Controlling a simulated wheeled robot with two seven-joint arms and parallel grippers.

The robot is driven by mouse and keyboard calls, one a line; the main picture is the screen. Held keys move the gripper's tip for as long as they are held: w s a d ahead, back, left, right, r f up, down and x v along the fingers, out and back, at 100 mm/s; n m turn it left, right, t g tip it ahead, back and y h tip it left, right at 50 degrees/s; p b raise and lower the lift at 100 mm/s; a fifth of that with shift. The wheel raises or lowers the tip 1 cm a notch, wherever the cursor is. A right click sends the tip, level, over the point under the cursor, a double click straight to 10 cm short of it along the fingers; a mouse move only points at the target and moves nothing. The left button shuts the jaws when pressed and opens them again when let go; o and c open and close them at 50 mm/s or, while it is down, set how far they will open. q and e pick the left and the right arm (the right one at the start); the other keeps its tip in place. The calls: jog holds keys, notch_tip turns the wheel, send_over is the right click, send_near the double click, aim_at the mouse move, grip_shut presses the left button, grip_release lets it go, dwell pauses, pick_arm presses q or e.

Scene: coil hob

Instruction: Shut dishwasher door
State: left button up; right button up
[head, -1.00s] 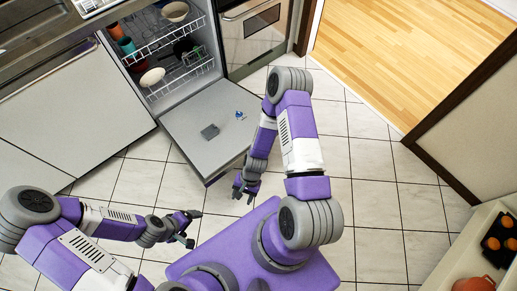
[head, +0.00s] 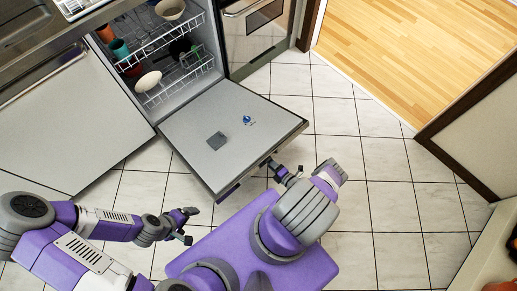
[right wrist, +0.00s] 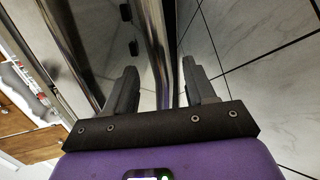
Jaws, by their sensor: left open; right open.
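The dishwasher door (head: 232,130) is folded down open, its inner face up, with a grey square and a small blue item on it. My right gripper (head: 283,170) is at the door's front edge in the head view. In the right wrist view its open fingers (right wrist: 160,92) stand on either side of a shiny metal bar or edge (right wrist: 158,60); I cannot tell whether they touch it. My left gripper (head: 187,225) is open and empty, apart from the door and to its lower left.
The dishwasher racks (head: 178,78) hold bowls and cups inside the cavity. A closed cabinet front (head: 75,120) is at left and an oven (head: 255,30) at upper right. Tiled floor (head: 380,190) is clear to the right of the door.

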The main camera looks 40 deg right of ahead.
jog(key=b+x, duration=0.1)
jog(key=x, duration=0.4)
jog(key=shift+a+f, duration=0.1)
jog(key=shift+w+f+b, duration=0.1)
jog(key=shift+w+b, duration=0.2)
jog(key=shift+w, duration=0.35)
grip_shut()
